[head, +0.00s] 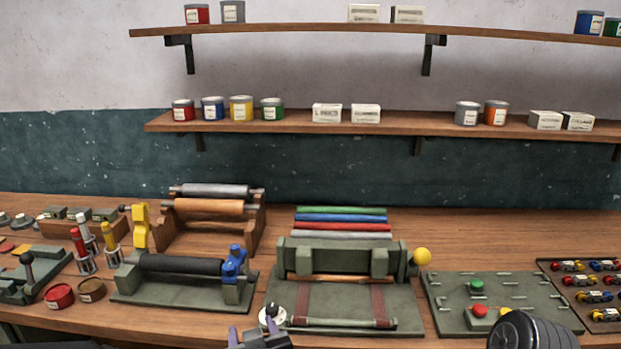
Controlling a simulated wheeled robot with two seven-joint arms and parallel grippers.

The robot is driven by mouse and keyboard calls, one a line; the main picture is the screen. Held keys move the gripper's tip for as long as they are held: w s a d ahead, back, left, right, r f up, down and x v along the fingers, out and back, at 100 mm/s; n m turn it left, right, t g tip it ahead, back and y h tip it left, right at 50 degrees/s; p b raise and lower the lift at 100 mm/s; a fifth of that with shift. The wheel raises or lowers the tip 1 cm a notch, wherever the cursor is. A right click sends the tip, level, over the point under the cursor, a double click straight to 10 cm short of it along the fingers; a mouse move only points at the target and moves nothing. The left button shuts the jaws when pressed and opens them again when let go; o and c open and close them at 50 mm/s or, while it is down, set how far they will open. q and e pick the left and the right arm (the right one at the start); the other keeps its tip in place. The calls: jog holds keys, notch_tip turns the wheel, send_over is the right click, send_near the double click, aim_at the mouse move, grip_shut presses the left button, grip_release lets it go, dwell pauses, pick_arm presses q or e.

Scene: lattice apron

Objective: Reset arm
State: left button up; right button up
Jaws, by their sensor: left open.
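My left gripper (251,329) shows at the bottom edge, left of centre, with its fingers apart and nothing seen between them. Its tips are in front of the green press base (347,312), near the base's front left corner. A small round white and black piece (272,316) shows right by the fingertips; I cannot tell whether they touch it. Most of my left arm is below the picture. My right gripper is not in view.
A roller stand (180,290) with a blue clamp is left of the gripper. A yellow knob (422,257) sticks out from the press. A green board (490,290) with buttons and a tray of toy cars (597,267) are right. Shelves (400,124) hold cans and boxes.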

pick_arm(q)
jog(key=w+d+f+m+h, duration=0.1)
jog(key=w+d+f+h, duration=0.1)
jog(key=d+f+h, duration=0.45)
jog(key=s+d+f+m+g+h, duration=0.1)
jog(key=s+d+f+m+g, duration=0.2)
jog(key=f, duration=0.9)
jog(key=s+a+f+g, duration=0.3)
jog(key=s+f+g, duration=0.1)
jog(key=s+f, duration=0.6)
jog(key=s+a+f+n+g, duration=0.1)
jog(key=s+a+f+g, duration=0.2)
jog(key=s+f, duration=0.7)
jog(key=shift+s+a+f+g, duration=0.3)
jog(key=shift+s+g, duration=0.55)
jog(key=shift+g, duration=0.35)
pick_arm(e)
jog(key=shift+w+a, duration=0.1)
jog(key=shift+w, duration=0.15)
pick_arm(q)
jog(key=shift+r+h, duration=0.1)
jog(key=shift+h, duration=0.15)
jog(key=shift+c, duration=0.2)
